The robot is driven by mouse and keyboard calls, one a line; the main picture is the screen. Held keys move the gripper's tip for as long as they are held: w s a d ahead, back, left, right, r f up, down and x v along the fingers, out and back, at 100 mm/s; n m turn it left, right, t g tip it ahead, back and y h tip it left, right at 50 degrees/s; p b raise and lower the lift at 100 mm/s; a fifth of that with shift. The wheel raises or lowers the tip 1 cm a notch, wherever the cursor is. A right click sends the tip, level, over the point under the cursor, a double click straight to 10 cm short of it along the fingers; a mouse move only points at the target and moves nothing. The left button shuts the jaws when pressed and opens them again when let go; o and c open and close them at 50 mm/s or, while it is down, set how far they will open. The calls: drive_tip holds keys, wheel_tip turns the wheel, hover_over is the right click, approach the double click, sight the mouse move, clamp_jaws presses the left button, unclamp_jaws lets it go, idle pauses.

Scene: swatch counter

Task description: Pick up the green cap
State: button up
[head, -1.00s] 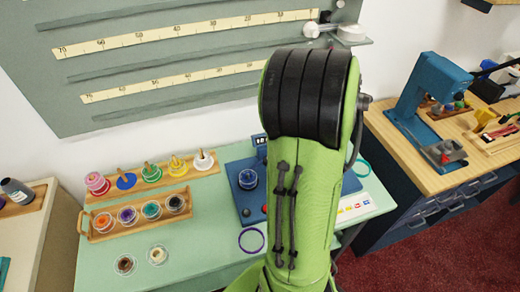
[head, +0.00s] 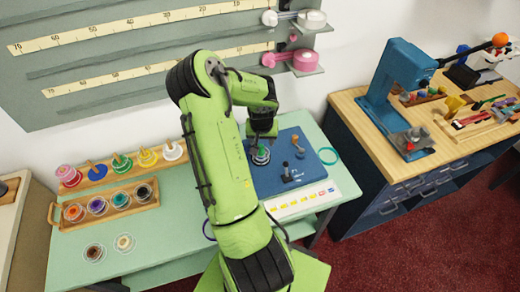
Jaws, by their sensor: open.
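A green cap (head: 121,165) sits on a peg of the wooden rack, between the blue cap (head: 96,172) and the yellow cap (head: 147,158). My gripper (head: 261,141) is to the right of the rack, pointing down just over a small jar (head: 260,156) on the blue device. Its fingers are small and partly blurred here; it is open. I cannot tell whether the fingers touch the jar. The green cap is well apart from my gripper and in clear view.
A wooden tray (head: 68,226) of open paint jars stands before the rack, with two loose jars further forward. The blue device (head: 310,168) has small posts. A teal ring (head: 328,156) lies to its right. A ruled board hangs behind.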

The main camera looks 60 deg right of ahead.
sight(261, 146)
drive_tip(key=x, duration=0.6)
drive_tip(key=shift+w+d+f, duration=0.15)
drive_tip(key=shift+w+f, duration=0.1)
drive_tip(key=shift+w, duration=0.05)
drive_tip(key=shift+r, duration=0.1)
drive_tip(key=shift+c, duration=0.2)
drive_tip(key=c, duration=1)
clamp_jaws()
drive_tip(key=shift+r, duration=0.1)
